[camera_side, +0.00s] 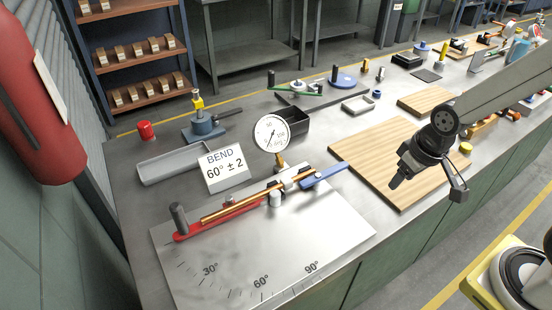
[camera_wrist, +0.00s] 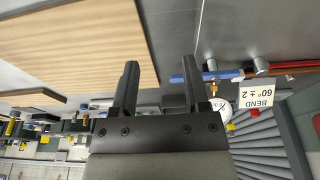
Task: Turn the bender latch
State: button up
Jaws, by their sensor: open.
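The bender lies on a metal plate (camera_side: 285,250) marked 30°, 60° and 90° in the side view. Its blue latch lever (camera_side: 324,176) points to the right, close to the wooden board. A copper tube (camera_side: 243,204) runs along the red handle (camera_side: 206,226), which points left. My gripper (camera_side: 427,184) is open and empty above the wooden board, to the right of the latch and apart from it.
A wooden board (camera_side: 385,155) lies under my gripper. A round gauge (camera_side: 271,133) and a sign (camera_side: 224,168) reading "BEND 60° ± 2" stand behind the bender. A grey tray (camera_side: 178,164) and a black bin (camera_side: 296,125) are farther back.

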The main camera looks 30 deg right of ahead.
jog(key=shift+o, duration=0.2)
jog(key=n+g, duration=0.3)
jog(key=n, duration=1.5)
send_over(340, 166)
jog(key=shift+a+r, duration=0.1)
jog(key=shift+r, duration=0.2)
jog(key=shift+f, duration=0.1)
jog(key=shift+f, duration=4.4)
jog(key=shift+c, duration=0.2)
grip_shut()
